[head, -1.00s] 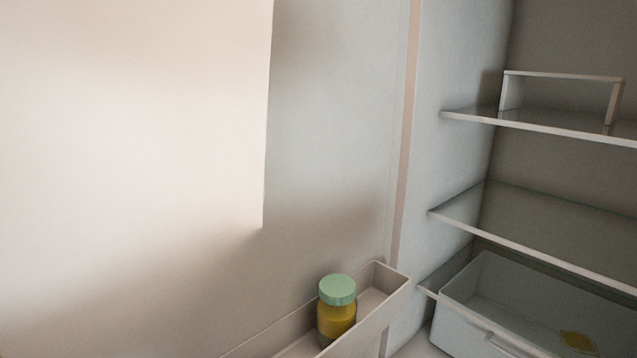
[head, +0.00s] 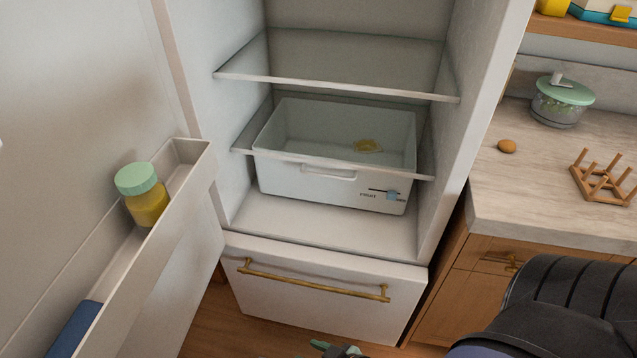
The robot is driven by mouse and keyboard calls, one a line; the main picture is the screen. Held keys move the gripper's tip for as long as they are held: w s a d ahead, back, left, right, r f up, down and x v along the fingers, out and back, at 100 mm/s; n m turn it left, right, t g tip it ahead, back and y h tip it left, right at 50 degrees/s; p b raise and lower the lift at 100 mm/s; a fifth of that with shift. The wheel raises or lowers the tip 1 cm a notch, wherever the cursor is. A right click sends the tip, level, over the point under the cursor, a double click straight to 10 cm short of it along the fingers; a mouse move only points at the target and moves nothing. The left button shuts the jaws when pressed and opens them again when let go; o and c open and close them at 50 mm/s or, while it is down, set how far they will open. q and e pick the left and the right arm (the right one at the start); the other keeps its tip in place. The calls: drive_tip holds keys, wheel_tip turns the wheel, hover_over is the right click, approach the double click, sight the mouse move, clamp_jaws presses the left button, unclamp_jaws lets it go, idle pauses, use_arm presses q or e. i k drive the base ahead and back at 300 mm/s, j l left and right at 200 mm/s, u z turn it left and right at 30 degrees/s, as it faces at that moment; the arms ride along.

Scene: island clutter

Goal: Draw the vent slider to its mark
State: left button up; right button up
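The vent slider (head: 392,195) is a small light-blue tab on a dark slot low on the right of the front of the clear crisper drawer (head: 290,180). The word FRUIT is printed at the left below the slot. A second label on the right is partly covered by the tab, and I cannot make out a separate mark. My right arm comes in at the lower right corner. A small green and dark piece at the bottom edge may be part of my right gripper; its fingers do not show clearly. My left gripper is not in view. Nothing touches the slider.
The open fridge door at the left has a bin (head: 175,215) with a green-lidded yellow jar (head: 146,198) and a blue item. A glass shelf (head: 330,85) spans above the drawer. A freezer drawer (head: 320,300) lies below, and a counter (head: 550,215) with clutter stands right.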

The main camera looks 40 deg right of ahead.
sight(391, 196)
drive_tip(key=l+z, duration=0.1)
drive_tip(key=z, duration=1.55)
drive_tip(key=k+l, duration=0.05)
